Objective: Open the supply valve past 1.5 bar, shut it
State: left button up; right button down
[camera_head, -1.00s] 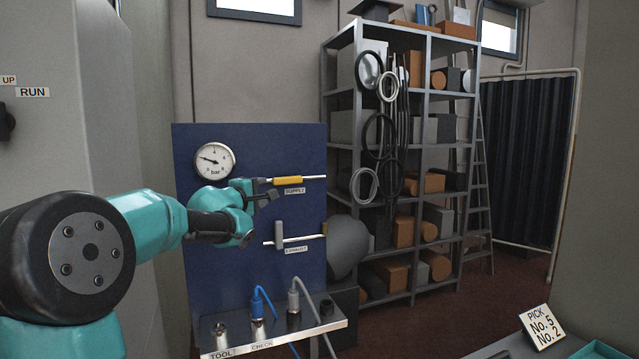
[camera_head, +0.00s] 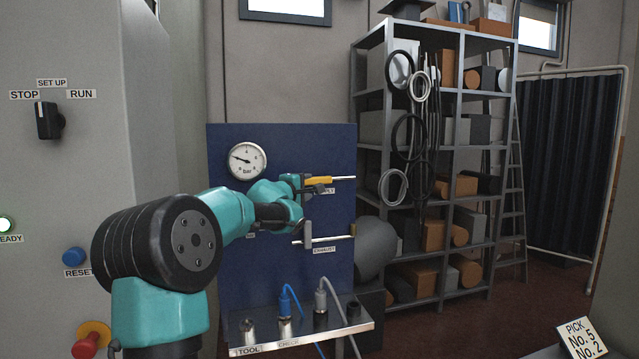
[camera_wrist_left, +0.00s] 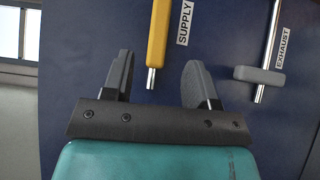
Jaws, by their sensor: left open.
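The supply valve's yellow handle (camera_head: 319,181) lies along its horizontal pipe on the blue panel (camera_head: 240,215). The handle also shows in the left wrist view (camera_wrist_left: 157,45). My left gripper (camera_head: 315,187) is open at the handle's left part and covers some of it and of the SUPPLY label. In the left wrist view the handle's lower end and bare metal tip lie between the spread fingers, with no clear contact. The round pressure gauge (camera_head: 246,161) is above left; its needle points left and slightly up, too small to read exactly. My right gripper is out of view.
The exhaust valve's grey handle (camera_head: 308,234) stands crosswise to its pipe, just below my left gripper. A metal shelf (camera_head: 300,339) with hose plugs juts out under the panel. A cabinet with a selector switch (camera_head: 48,120) and buttons is at left; a storage rack (camera_head: 453,100) stands right.

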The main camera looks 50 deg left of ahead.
aim_at(320, 181)
pick_arm(q)
jog(key=x, duration=0.9)
jog(key=shift+w, duration=0.15)
jog(key=shift+c, duration=0.4)
grip_shut()
